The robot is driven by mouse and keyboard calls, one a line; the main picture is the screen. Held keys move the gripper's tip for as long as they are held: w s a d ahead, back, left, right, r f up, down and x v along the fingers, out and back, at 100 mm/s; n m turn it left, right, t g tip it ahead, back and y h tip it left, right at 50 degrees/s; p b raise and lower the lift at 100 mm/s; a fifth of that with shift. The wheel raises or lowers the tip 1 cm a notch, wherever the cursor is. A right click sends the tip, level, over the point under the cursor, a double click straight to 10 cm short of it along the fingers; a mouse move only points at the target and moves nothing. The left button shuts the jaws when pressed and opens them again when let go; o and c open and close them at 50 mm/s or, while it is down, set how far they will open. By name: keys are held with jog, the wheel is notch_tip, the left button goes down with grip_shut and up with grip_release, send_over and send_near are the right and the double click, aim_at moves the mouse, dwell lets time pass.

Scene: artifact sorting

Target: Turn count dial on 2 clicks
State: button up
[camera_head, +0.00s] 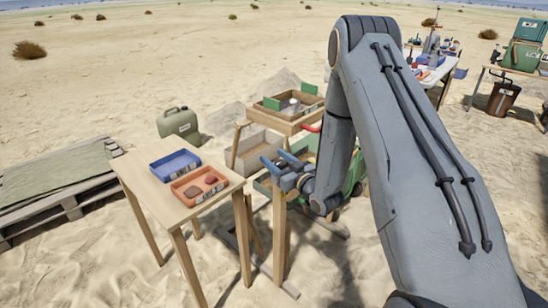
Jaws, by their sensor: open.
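My gripper (276,162), with blue fingers, is open at the centre of the view. It is just above the top of a wooden post (281,238), seemingly close to it. A small yellowish part shows at the post's top, partly hidden by my gripper. I cannot tell whether this is the count dial. No dial face, pointer or number can be made out, and I cannot tell whether the fingers touch anything.
A wooden table (150,192) at left holds a blue tray (176,165) and an orange tray (200,186) with reddish pieces. Behind my gripper stands a raised wooden sieve box (268,118). A green jerrycan (178,124) and a pallet (72,203) stand on the sand.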

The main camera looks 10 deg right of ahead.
jog(key=shift+w+a, duration=0.15)
jog(key=shift+w, duration=0.2)
jog(key=c, duration=1)
jog(key=shift+c, duration=0.2)
jog(key=shift+h, duration=0.3)
